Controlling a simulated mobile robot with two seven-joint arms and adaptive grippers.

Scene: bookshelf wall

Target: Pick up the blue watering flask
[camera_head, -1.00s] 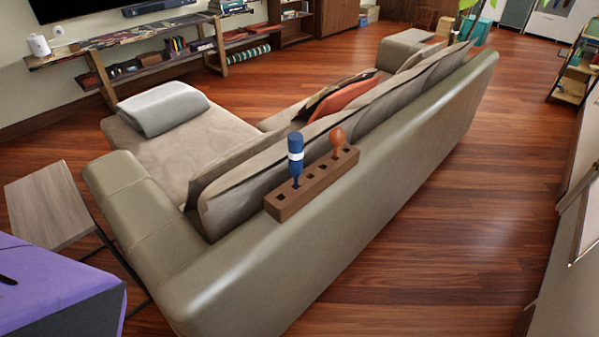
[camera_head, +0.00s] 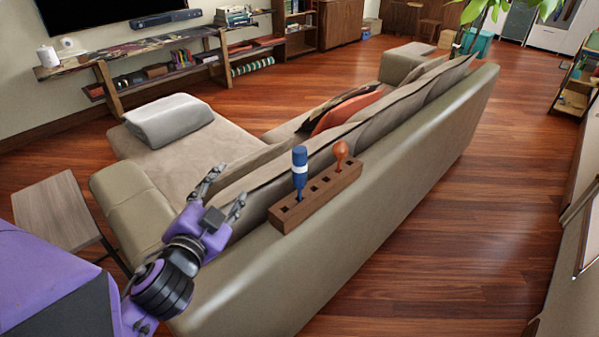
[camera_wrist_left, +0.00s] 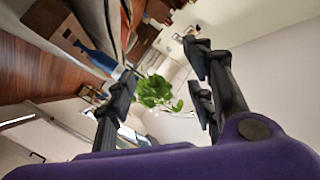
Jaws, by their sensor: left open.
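The blue watering flask (camera_head: 300,172), dark blue with a white band, stands upright in a slot of the wooden rack (camera_head: 325,200) on the sofa's back. In the left wrist view the flask (camera_wrist_left: 99,59) shows at the upper left, beside a finger and partly hidden by it. My left gripper (camera_head: 229,186) is open and empty, left of the flask and apart from it in the head view. Its spread fingers (camera_wrist_left: 160,78) also show in the wrist view. My right gripper is out of view.
An orange tool (camera_head: 341,152) stands in the same rack, right of the flask. The sofa (camera_head: 400,150) fills the middle. A small side table (camera_head: 55,208) stands at the left. Wood floor (camera_head: 460,235) is clear to the right.

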